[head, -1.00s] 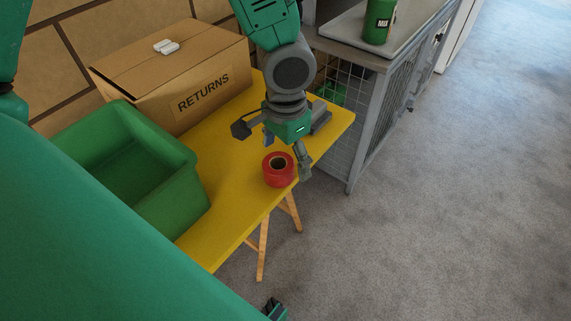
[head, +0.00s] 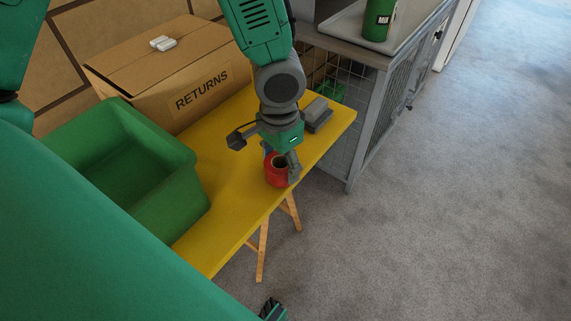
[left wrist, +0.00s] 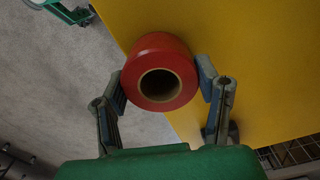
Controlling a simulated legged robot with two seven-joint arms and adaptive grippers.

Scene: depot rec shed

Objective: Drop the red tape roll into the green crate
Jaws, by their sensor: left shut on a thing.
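In the left wrist view the roll (left wrist: 161,72) sits between the two fingertips (left wrist: 163,84). I cannot tell whether it still touches the table. The green crate (head: 170,196) stands at the table's left end, open at the top; the part of its inside that shows is empty. A small dark and green tip of my right gripper (head: 272,309) shows at the bottom edge.
The yellow table (head: 225,190) is clear between crate and roll. A cardboard box marked RETURNS (head: 205,93) stands behind the crate. A grey object (head: 317,115) lies behind my left gripper. A wire-mesh cabinet (head: 370,115) with a green can (head: 379,19) stands to the right.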

